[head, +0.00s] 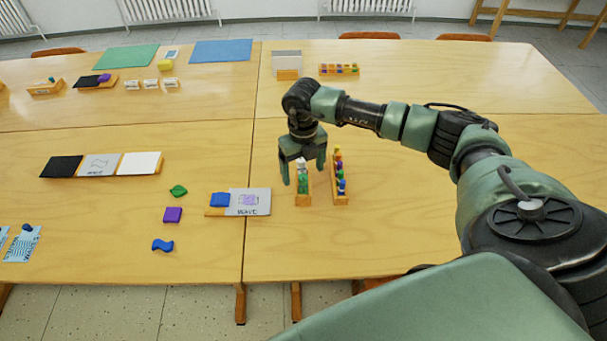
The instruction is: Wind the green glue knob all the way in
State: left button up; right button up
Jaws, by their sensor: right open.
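My right gripper (303,173) points down over the left of two narrow wooden racks (303,202), its two fingers apart. Between and just beyond the fingers a white-topped item and green pieces (303,186) show in that rack. The green glue knob cannot be told apart from the other green parts at this size. I cannot tell whether a finger touches anything. My left gripper is not in view.
A second wooden rack (341,198) with yellow, red and blue pieces stands close on the right. A grey card (262,202) with a blue block (220,199) lies to the left. Loose green (178,190), purple (173,214) and blue (162,245) pieces lie further left. The table's front right is clear.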

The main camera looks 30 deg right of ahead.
jog(key=shift+f+b, duration=0.5)
jog(key=shift+f, duration=0.25)
jog(key=c, duration=1.6)
jog(key=shift+c, duration=0.2)
jog(key=shift+n+b, duration=0.3)
jog(key=shift+n, duration=0.1)
jog(key=shift+n+b, duration=1.25)
jog(key=shift+n, duration=1.55)
jog(key=shift+n+b, duration=1.1)
jog(key=shift+n, duration=1.4)
